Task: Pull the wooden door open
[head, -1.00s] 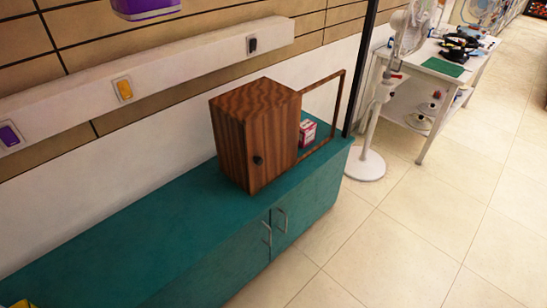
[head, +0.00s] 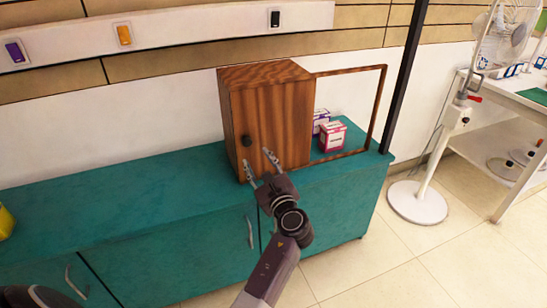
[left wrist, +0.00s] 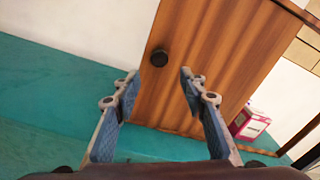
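A brown wooden cabinet (head: 285,110) stands upright on the teal counter. Its wooden door (head: 258,130) is shut and carries a small dark round knob (head: 247,141) near its left edge. The knob also shows in the left wrist view (left wrist: 159,58), just beyond the fingertips. My left gripper (head: 257,160) is in front of the door, a little below the knob in the head view. My right gripper is in neither view.
An open wooden frame (head: 384,95) extends right of the cabinet, with a pink-and-white box (head: 332,137) and a purple-and-white box (head: 321,118) near it. A white fan (head: 430,170) stands on the floor at right.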

